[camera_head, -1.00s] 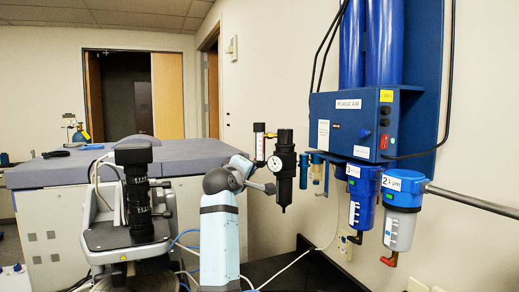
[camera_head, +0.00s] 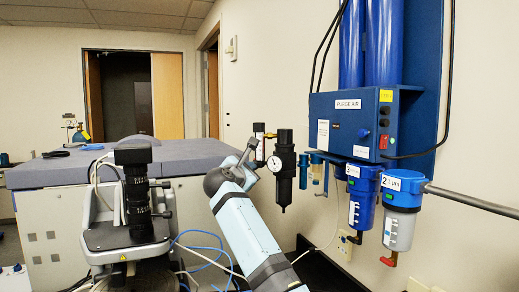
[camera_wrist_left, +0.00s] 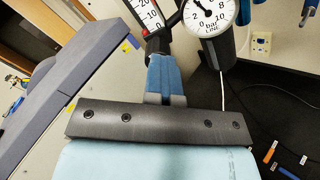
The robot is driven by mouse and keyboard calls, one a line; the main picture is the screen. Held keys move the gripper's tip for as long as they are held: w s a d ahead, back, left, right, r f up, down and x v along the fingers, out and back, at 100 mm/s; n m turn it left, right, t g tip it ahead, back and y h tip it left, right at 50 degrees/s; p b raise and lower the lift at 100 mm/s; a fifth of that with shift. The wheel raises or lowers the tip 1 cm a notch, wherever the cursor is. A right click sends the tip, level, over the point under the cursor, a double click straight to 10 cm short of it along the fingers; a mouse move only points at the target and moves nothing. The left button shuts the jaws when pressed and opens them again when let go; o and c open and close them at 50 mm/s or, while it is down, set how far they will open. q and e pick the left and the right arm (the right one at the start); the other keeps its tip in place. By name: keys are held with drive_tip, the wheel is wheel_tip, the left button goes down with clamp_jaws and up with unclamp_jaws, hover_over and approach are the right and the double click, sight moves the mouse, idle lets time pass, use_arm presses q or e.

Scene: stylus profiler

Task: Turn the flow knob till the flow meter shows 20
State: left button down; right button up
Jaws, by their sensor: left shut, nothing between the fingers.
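The flow meter (camera_head: 259,142) is a narrow upright tube with a dark body, left of the black filter regulator (camera_head: 285,165). In the left wrist view, the flow meter (camera_wrist_left: 145,14) shows a white scale marked 20, 10 and 0 with red beside it; I cannot read its level surely. My left gripper (camera_head: 252,146) is shut and empty, close to the flow meter's lower part. In the left wrist view, the gripper's blue fingers (camera_wrist_left: 160,58) are together, with their tips near a dark part below the scale. The flow knob is not clearly distinguishable. My right gripper is not in view.
A round white pressure gauge (camera_head: 275,163) sits on the regulator, close to the gripper's right. The blue purge air panel (camera_head: 350,125) with filters hangs on the right wall. A black microscope (camera_head: 136,190) stands left, before a grey-topped bench (camera_head: 100,160).

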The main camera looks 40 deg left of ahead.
use_arm(q)
drive_tip(key=n, duration=0.9)
drive_tip(key=shift+a+n, duration=0.15)
drive_tip(key=shift+n, duration=0.15)
drive_tip(key=c, duration=1.7)
unclamp_jaws()
drive_tip(key=shift+o, duration=0.2)
drive_tip(key=m, duration=2.7)
drive_tip(key=shift+a+m, duration=0.1)
drive_tip(key=shift+m, duration=0.2)
drive_tip(key=shift+d, duration=0.2)
clamp_jaws()
